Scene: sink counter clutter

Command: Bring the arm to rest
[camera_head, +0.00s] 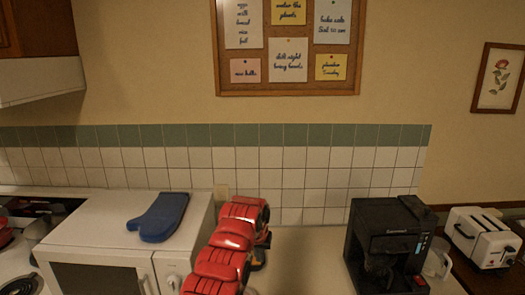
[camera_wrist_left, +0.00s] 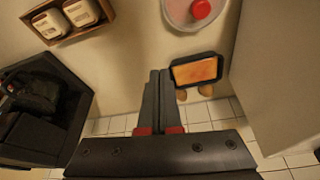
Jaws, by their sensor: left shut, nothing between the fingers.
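My left arm shows red in the middle of the head view, reaching up over the counter beside the microwave. Its gripper (camera_head: 261,250) is mostly hidden behind the red arm there. In the left wrist view the two dark fingers of my left gripper (camera_wrist_left: 159,76) lie side by side, shut and empty. They point over the pale counter, just left of a black tray (camera_wrist_left: 178,74) with an orange block in it. No contact with the tray can be made out. My right gripper is in neither view.
The microwave (camera_head: 105,240) stands left of the arm, with a blue oven mitt (camera_head: 160,216) on top. A black coffee maker (camera_head: 385,245) and a white toaster (camera_head: 480,237) stand right. The wrist view also shows a wooden box (camera_wrist_left: 51,39) and a red-knobbed container (camera_wrist_left: 181,14).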

